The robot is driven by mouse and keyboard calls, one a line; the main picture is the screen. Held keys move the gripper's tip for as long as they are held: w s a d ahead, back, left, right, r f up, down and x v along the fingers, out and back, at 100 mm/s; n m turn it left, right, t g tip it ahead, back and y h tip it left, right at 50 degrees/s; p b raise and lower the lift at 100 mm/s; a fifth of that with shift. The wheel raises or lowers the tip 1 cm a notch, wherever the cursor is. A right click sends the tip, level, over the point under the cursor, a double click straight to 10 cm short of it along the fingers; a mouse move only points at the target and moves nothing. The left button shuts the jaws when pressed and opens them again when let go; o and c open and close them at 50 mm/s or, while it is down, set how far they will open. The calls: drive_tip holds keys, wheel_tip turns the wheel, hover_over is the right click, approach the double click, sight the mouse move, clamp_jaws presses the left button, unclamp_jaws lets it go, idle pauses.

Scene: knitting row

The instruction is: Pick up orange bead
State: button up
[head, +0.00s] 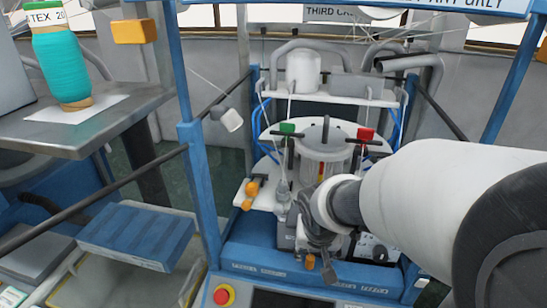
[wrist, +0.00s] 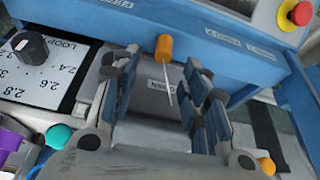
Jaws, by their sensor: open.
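The orange bead (wrist: 164,47) is a small orange cylinder in the wrist view, against the blue machine base, with a thin white strand or rod running from it toward the camera. It also shows in the head view (head: 310,262), just below my gripper. My gripper (wrist: 162,80) is open and empty, its two dark, blue-padded fingers on either side of the strand. The bead is between and slightly beyond the fingertips, and I cannot tell whether anything touches it. In the head view my gripper (head: 322,250) is seen from behind, its fingers partly hidden.
A black knob (wrist: 30,47) on a numbered plate is beside my gripper. A red button (wrist: 300,13) is on the base. Another orange piece (wrist: 267,165) is at the lower right. The knitting cylinder (head: 325,160) stands behind my gripper. Blue posts flank the machine.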

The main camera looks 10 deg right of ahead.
sight(310, 256)
drive_tip(key=b+x, duration=0.1)
drive_tip(key=x, duration=0.4)
drive_tip(key=shift+a+f, duration=0.1)
drive_tip(key=shift+f, duration=0.05)
drive_tip(key=c, duration=0.8)
